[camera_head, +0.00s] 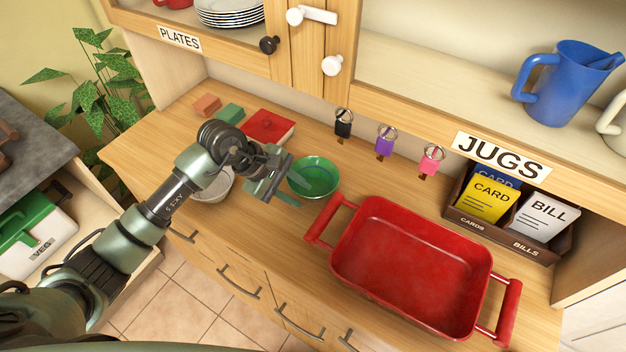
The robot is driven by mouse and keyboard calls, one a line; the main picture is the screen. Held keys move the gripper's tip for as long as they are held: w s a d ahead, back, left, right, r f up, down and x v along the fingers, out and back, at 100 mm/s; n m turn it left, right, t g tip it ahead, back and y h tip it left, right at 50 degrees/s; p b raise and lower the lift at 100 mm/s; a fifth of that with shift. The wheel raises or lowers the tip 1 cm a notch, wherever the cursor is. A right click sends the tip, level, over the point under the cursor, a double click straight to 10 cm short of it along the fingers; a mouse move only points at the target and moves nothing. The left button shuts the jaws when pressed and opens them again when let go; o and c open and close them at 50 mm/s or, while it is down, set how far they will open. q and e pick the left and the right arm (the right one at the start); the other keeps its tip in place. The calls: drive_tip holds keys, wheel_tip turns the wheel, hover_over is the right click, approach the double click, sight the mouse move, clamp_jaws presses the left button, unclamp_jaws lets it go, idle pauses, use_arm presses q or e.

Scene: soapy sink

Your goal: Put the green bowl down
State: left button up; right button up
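The green bowl (318,178) is upright at the middle of the wooden counter, just left of the red tray. My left gripper (286,180) is at the bowl's left side, with its fingers spread apart close to the rim. I cannot tell whether a finger touches the bowl. The bowl appears to rest on the counter, though its underside is hidden. My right gripper is not in view.
A large red tray (372,212) with two handles fills the counter's right part. A whitish bowl (214,188) is partly hidden under my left arm.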

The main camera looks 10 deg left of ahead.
use_arm(q)
clamp_jaws()
drive_tip(key=shift+r, duration=0.15)
idle(1.1)
